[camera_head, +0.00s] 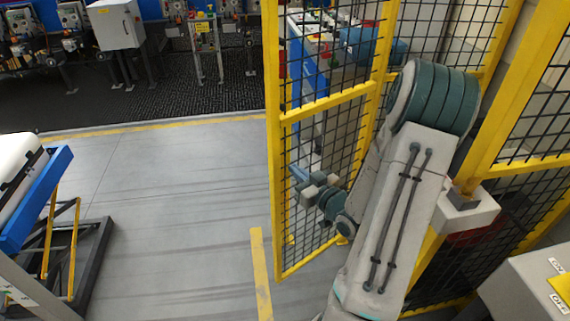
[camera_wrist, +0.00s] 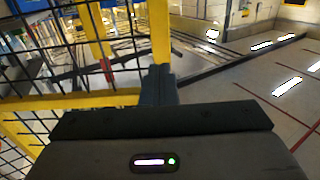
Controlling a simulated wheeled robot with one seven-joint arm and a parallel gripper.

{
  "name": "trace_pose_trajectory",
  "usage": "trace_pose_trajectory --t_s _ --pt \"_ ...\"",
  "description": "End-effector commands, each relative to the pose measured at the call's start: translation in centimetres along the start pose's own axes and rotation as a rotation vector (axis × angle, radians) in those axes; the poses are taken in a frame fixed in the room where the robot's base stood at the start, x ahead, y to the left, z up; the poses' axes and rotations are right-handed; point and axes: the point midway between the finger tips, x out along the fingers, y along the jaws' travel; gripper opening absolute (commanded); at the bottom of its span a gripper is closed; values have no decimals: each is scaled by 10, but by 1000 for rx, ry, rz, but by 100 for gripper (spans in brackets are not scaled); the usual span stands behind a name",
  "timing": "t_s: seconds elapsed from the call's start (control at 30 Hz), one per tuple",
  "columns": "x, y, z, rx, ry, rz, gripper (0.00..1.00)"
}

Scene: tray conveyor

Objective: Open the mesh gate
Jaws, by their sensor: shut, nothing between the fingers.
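The mesh gate (camera_head: 328,103) has a yellow frame with black mesh and stands right of centre in the head view. It is angled away from me, and my arm covers part of its right side. In the wrist view, yellow frame and black mesh (camera_wrist: 100,103) fill the left side. My gripper (camera_head: 298,173) is beside the gate's lower mesh panel, pointing up and left. I cannot tell whether it touches the mesh. In the wrist view its dark fingers (camera_wrist: 158,82) are together and empty, close to a yellow post (camera_wrist: 159,30).
More yellow mesh fence (camera_head: 535,110) stands at the right, with a pale box (camera_head: 465,213) on its post. A blue and white cart (camera_head: 40,200) is at the left. Grey floor (camera_head: 180,210) between cart and gate is clear. Machines (camera_head: 125,25) stand at the back.

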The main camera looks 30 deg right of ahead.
Motion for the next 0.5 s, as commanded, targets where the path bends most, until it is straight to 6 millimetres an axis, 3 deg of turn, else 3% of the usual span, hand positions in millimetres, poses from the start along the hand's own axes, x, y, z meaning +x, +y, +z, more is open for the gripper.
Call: trace_pose_trajectory --t_s 0.2,0.5 --pt "40 0 -3 1 1 -2 0" --pt "60 0 -1 0 0 0 0"
